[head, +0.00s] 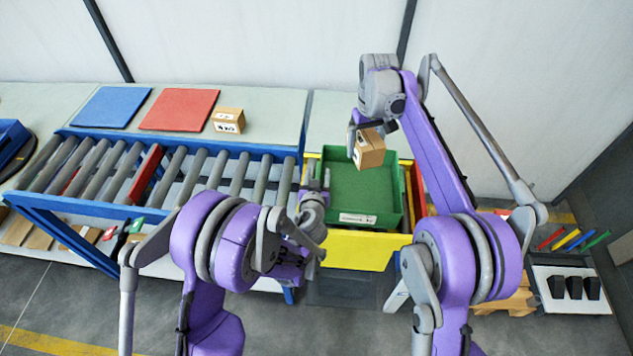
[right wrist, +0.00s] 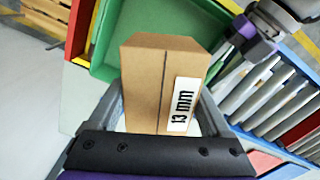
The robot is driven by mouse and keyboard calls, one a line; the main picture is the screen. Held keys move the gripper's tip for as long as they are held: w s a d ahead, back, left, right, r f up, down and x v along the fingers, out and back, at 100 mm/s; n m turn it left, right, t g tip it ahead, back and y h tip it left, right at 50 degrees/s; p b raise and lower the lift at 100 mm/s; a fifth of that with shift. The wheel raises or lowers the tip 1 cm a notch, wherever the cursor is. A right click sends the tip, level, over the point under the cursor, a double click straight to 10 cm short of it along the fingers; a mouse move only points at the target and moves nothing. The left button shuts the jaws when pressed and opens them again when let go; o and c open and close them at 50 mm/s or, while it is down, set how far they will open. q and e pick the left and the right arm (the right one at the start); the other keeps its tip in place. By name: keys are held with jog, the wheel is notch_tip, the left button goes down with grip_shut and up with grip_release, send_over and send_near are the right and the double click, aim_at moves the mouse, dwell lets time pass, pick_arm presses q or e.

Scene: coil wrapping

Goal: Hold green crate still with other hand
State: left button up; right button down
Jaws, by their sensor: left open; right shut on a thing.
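The green crate (head: 362,190) sits in a yellow frame at the right end of the conveyor. It also shows at the top of the right wrist view (right wrist: 103,62). My left gripper (head: 316,184) is open at the crate's left wall. I cannot tell whether its fingers touch or straddle the rim. My right gripper (head: 366,132) is shut on a cardboard box (head: 369,152) and holds it above the crate. In the right wrist view, the box (right wrist: 145,85) carries a white "13 mm" label.
The yellow frame (head: 358,249) surrounds the crate's base.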

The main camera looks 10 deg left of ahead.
pick_arm(q)
jog(key=shift+w+f, duration=0.1)
jog(key=shift+w, duration=0.3)
grip_shut()
dwell(2.2)
pick_arm(e)
notch_tip(320, 180, down, 6)
dwell(0.4)
